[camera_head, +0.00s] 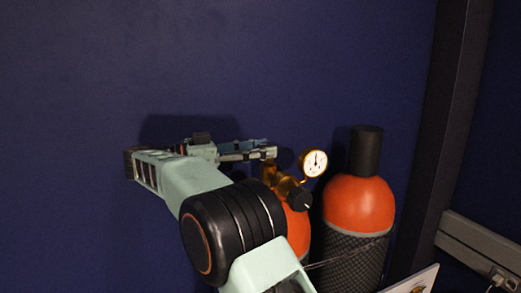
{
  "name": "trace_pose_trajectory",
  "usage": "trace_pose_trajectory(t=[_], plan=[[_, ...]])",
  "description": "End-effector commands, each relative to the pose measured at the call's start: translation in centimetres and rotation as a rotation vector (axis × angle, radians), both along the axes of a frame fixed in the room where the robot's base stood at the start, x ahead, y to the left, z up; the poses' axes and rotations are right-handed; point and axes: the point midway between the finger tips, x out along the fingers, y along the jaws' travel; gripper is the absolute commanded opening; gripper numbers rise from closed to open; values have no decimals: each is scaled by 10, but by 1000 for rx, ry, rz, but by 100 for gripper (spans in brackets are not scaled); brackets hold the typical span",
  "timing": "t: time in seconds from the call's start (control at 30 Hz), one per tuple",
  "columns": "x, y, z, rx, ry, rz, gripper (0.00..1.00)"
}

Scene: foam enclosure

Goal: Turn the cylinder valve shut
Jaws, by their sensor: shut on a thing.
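An orange gas cylinder (297,230) stands partly behind my arm, with a brass valve and regulator (281,182) on top. A round white-faced gauge (314,162) and a black knob (300,199) are attached to the brass fitting. My gripper (268,153) comes in from the left, level, with its fingertips at the top of the brass valve. It is shut on the cylinder valve. The part between the fingers is hidden, so how far the valve is turned cannot be told.
A second orange cylinder (359,202) with a black cap and dark mesh sleeve stands close on the right. A dark post (443,130) and a grey rail (475,247) are farther right. The blue wall (230,60) is behind. Space above is clear.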

Motion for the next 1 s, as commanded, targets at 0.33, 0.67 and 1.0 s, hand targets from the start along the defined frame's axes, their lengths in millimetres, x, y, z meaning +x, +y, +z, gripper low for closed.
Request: trace_pose_trajectory(t=[0.33, 0.67, 1.0], plan=[[2, 0, 0, -1, 0, -85, 14], [2, 0, 1, -2, -2, -106, 14], [2, 0, 1, -3, -2, -106, 41]])
